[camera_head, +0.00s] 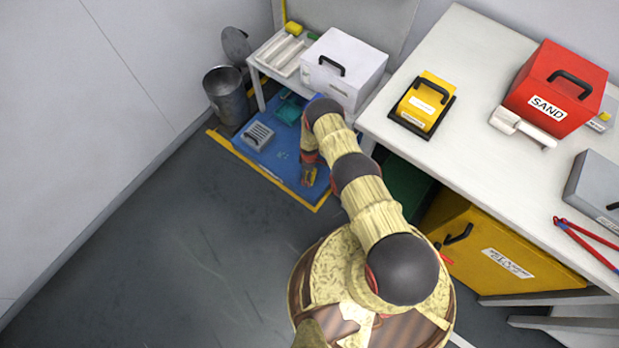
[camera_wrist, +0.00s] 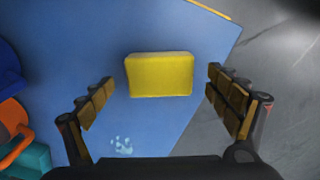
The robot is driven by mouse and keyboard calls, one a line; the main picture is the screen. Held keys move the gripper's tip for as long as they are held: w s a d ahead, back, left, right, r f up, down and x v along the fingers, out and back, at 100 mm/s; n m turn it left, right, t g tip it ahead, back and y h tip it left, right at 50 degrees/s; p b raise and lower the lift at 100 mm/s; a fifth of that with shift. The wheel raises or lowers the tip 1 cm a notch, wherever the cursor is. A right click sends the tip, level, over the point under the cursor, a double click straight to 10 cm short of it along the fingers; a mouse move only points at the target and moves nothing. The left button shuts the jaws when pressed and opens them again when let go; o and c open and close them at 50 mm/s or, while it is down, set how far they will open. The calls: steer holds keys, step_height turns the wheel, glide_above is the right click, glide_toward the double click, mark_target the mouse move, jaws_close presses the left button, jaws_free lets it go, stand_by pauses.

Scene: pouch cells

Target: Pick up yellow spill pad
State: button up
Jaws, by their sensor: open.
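The yellow spill pad (camera_wrist: 160,75) is a small yellow block lying on the blue mat (camera_wrist: 85,30) in the wrist view. My gripper (camera_wrist: 160,92) is open, with one finger on each side of the pad and visible gaps between the fingers and the pad. Whether the fingertips are level with the pad is hard to tell. In the head view my gripper (camera_head: 309,175) hangs low over the right part of the blue mat (camera_head: 285,165), and the pad is hidden there by my arm.
A grey slotted item (camera_head: 258,135) and a teal item (camera_head: 290,108) are on the mat. A metal bin (camera_head: 226,95) stands at its left. A low shelf with a white box (camera_head: 343,70) and a worktable (camera_head: 480,60) flank the area. Grey floor (camera_head: 190,240) in front is clear.

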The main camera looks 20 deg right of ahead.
step_height(320, 180, down, 2)
steer(key=shift+f+b, duration=0.15)
steer(key=shift+b, duration=0.2)
steer(key=c, duration=0.3)
steer(key=c, duration=0.7)
steer(key=shift+c, duration=0.5)
